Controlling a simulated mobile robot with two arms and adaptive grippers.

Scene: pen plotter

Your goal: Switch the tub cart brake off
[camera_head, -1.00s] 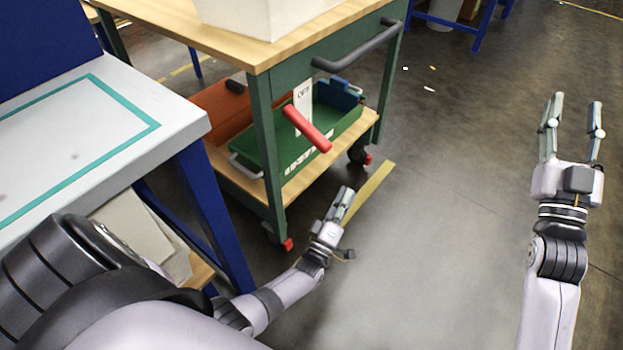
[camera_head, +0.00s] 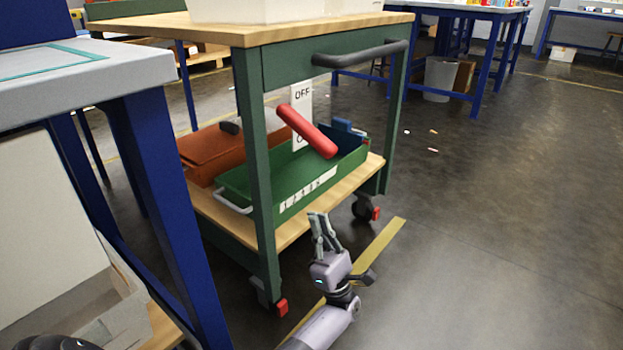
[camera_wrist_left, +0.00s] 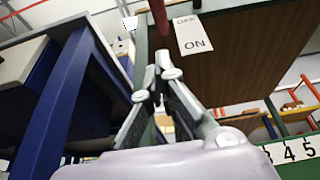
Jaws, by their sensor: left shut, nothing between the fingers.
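The tub cart (camera_head: 262,160) has green legs and a wooden top. Its brake lever has a red handle (camera_head: 308,132) that slants down to the right across the lower part of a white OFF/ON label (camera_head: 301,95). OFF shows above the handle; ON is mostly hidden behind it. In the left wrist view the red lever (camera_wrist_left: 158,14) is at the top, beside the label (camera_wrist_left: 192,34) with ON readable. My left gripper (camera_head: 318,216) is shut and empty, pointing up below the handle and apart from it. It also shows in the left wrist view (camera_wrist_left: 162,62). My right gripper is out of view.
A green tub (camera_head: 320,165) and an orange box (camera_head: 205,150) sit on the lower shelf. A dark push handle (camera_head: 360,54) sticks out under the cart top. A blue-legged table (camera_head: 165,190) stands close at left. Open floor (camera_head: 480,230) lies at right.

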